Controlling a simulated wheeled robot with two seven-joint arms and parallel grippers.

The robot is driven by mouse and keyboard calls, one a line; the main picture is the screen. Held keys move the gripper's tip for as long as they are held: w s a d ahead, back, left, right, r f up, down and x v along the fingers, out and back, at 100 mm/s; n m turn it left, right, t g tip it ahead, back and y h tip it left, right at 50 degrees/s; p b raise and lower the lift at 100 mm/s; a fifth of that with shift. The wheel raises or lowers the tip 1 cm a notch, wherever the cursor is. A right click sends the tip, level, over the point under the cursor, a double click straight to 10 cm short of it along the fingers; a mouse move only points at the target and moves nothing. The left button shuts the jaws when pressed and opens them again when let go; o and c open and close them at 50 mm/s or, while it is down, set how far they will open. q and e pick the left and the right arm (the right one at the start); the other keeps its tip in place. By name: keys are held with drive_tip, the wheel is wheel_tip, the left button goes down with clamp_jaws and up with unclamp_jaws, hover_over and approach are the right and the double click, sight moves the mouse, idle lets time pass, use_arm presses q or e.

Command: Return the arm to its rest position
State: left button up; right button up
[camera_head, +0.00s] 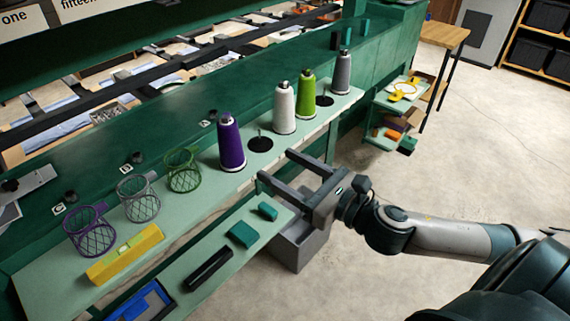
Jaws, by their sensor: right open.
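My right gripper (272,165) is open and empty. Its arm comes in from the right, and its two fingers point left towards the front edge of the green shelf (188,211). The fingertips are close to the purple thread cone (231,143) and a black spindle disc (260,144) with no cone on it, and a gap shows between the fingers. My left gripper is not in view.
White (284,109), lime green (306,95) and grey (342,73) cones stand further along the shelf. Purple (90,231), grey (138,198) and green (183,169) mesh baskets and a yellow level (125,254) are left. A grey bin (299,245) stands below my gripper. Open floor lies right.

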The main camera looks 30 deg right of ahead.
drive_tip(key=shift+f, duration=0.15)
idle(0.5)
drive_tip(key=w+d+f+m+g+h, duration=0.1)
drive_tip(key=d+f+m+g+h, duration=0.15)
drive_tip(key=f+m, duration=1.2)
drive_tip(key=w+d+f+m+g+h, duration=0.15)
drive_tip(key=d+f+m+h, duration=0.35)
drive_tip(key=f, duration=1.9)
drive_tip(key=s+a+f+m+g+y, duration=0.1)
drive_tip(key=s+a+f+m+g, duration=0.15)
drive_tip(key=s+f+m, duration=0.5)
drive_tip(key=s+a+f+m+g+y, duration=0.1)
drive_tip(key=s+a+f+m+y, duration=0.2)
drive_tip(key=f, duration=0.7)
drive_tip(key=s+a+f+m+g, duration=0.1)
drive_tip(key=s+a+f+m, duration=0.2)
drive_tip(key=s+a+f, duration=0.2)
drive_tip(key=s+a+f+m+g+h, duration=0.1)
drive_tip(key=s+a+f+m, duration=0.3)
drive_tip(key=s+f, duration=0.3)
drive_tip(key=s, duration=0.3)
drive_tip(key=shift+s+a+m, duration=0.3)
drive_tip(key=shift+s+a, duration=0.05)
drive_tip(key=shift+g, duration=0.25)
